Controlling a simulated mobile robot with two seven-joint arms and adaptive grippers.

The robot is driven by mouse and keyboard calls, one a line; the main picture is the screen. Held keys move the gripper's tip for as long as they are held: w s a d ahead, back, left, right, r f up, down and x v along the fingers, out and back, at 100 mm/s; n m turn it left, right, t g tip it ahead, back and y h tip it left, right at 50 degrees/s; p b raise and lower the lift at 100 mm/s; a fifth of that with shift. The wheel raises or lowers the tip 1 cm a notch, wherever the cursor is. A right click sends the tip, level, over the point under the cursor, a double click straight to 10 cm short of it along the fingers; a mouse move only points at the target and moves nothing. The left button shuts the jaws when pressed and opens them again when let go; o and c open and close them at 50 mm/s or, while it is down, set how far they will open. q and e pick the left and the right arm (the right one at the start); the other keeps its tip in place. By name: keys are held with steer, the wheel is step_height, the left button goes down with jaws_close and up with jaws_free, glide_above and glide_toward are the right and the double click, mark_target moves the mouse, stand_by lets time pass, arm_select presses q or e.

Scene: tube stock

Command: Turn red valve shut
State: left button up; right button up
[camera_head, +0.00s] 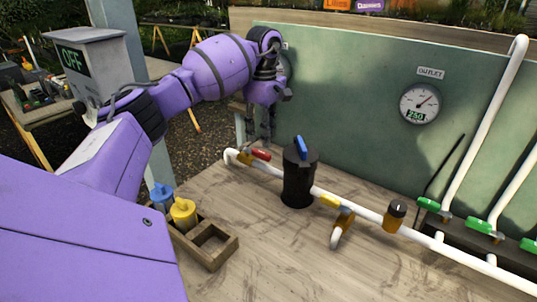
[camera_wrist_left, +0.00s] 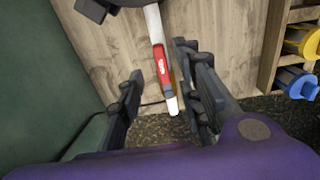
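The red valve (camera_head: 261,154) is a small red handle near the left end of a white pipe (camera_head: 372,217) over the wooden bench. It lies roughly along the pipe. In the left wrist view the red handle (camera_wrist_left: 161,65) has white lettering and shows between my two fingers. My left gripper (camera_head: 255,132) points down above the pipe's left end, behind the handle. In the left wrist view my left gripper (camera_wrist_left: 158,62) has its dark fingers spread, one on each side of the pipe. I cannot tell whether they touch anything. My right gripper is not in view.
A black canister (camera_head: 298,180) with a blue handle stands right of the red valve. A wooden caddy (camera_head: 222,255) holds yellow and blue parts. A gauge (camera_head: 419,103) reading 250 hangs on the green back panel (camera_head: 340,90). Green-handled valves (camera_head: 480,226) stand at right.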

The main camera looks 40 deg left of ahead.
mark_target(264, 153)
arm_select(q)
step_height(264, 153, down, 6)
steer(key=shift+f+p, duration=0.15)
steer(key=shift+p, duration=0.2)
jaws_close()
